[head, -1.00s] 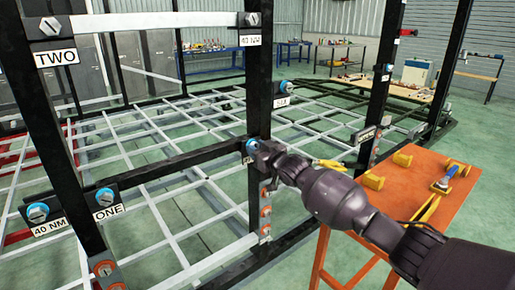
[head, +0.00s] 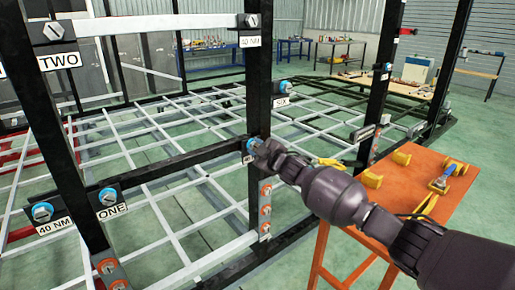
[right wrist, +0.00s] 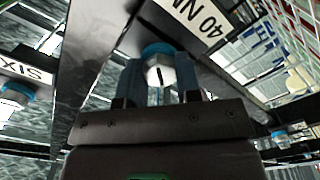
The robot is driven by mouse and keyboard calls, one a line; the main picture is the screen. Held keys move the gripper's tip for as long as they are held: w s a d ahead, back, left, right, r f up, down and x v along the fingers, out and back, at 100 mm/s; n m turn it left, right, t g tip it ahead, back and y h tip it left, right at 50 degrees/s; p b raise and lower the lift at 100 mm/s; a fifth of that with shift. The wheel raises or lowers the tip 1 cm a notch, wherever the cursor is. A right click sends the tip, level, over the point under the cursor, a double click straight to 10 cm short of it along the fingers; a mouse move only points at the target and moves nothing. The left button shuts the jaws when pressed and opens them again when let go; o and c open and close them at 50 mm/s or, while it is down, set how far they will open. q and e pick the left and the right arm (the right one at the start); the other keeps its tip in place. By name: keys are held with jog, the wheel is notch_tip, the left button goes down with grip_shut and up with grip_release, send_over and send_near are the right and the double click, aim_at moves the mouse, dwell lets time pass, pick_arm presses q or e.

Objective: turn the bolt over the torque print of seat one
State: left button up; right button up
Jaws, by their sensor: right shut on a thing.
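A dark crossbar (head: 185,165) runs from the post with the ONE label (head: 112,211) to the middle post (head: 259,100). At its right end my right gripper (head: 256,148) is shut on a bolt with a blue collar (head: 249,145). The right wrist view shows this slotted bolt (right wrist: 160,76) between the two fingers (right wrist: 160,88), beside a 40 NM print (right wrist: 200,18). A blue-collared bolt (head: 108,197) sits above ONE, and another (head: 42,212) sits above a 40 NM label (head: 53,227). My left gripper is not in view.
A bolt (head: 284,86) sits above the SIX label (head: 287,103) behind the middle post. A TWO label (head: 58,62) is at upper left. An orange table (head: 400,200) with yellow pieces and a blue-handled tool stands under my right arm.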

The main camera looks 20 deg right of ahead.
jog(key=shift+w+d+r, duration=0.1)
jog(key=shift+r, duration=0.2)
jog(key=o, duration=0.9)
jog(key=shift+w+f, duration=0.2)
jog(key=shift+f, duration=0.1)
jog(key=shift+p+v, duration=0.4)
jog(key=shift+v, duration=5)
